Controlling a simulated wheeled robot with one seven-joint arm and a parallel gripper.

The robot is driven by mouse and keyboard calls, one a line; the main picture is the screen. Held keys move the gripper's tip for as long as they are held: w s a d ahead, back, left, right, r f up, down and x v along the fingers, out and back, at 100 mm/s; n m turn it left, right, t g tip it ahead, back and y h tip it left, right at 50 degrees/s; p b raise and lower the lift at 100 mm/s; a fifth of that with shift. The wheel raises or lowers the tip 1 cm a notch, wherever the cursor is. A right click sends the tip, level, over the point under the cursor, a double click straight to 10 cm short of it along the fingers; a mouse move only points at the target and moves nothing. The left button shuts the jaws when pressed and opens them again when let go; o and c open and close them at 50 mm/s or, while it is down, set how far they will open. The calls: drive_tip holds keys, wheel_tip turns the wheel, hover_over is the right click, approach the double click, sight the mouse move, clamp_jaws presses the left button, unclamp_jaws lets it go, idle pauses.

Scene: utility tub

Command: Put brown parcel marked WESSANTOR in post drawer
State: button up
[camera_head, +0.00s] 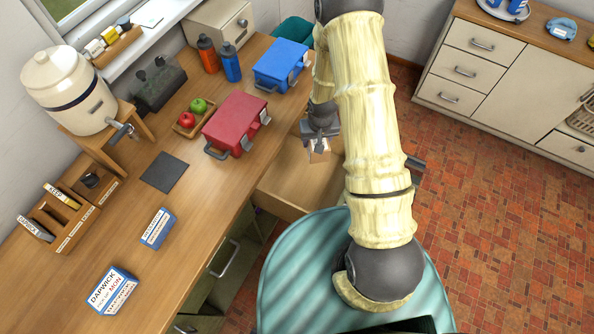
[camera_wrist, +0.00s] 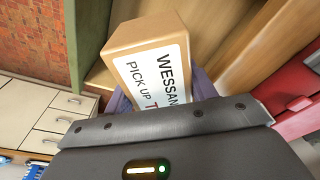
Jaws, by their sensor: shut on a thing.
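The brown parcel (camera_wrist: 145,32) has a white label reading "WESSAN..." and "PICK UP", the rest cut off behind my gripper. My gripper (camera_wrist: 160,88) is shut on it, one finger on each side. In the head view my gripper (camera_head: 319,138) points down and holds the parcel (camera_head: 318,156) over the far part of an open wooden drawer (camera_head: 292,187) under the counter. The parcel's underside is hidden. My arm covers part of the drawer's right side. The drawer's visible floor looks empty, and I see no label on the drawer.
On the counter near the drawer stand a red box (camera_head: 235,122) and a blue box (camera_head: 281,65). Blue-and-white boxes (camera_head: 113,290) (camera_head: 157,228) lie nearer. A cream dispenser (camera_head: 68,90) stands at left. A cabinet (camera_head: 505,85) stands across the brick-tiled floor.

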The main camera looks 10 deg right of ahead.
drive_tip(key=shift+w+d, duration=0.1)
drive_tip(key=shift+d, duration=0.05)
drive_tip(key=shift+s+d, duration=0.2)
drive_tip(key=shift+s, duration=0.35)
wheel_tip(320, 180, down, 17)
drive_tip(key=m+b, duration=0.7)
drive_tip(key=b, duration=2.3)
drive_tip(key=shift+w+h, duration=0.25)
drive_tip(key=shift+h, duration=0.15)
drive_tip(key=shift+f+b, duration=0.45)
drive_tip(key=shift+f, duration=2.75)
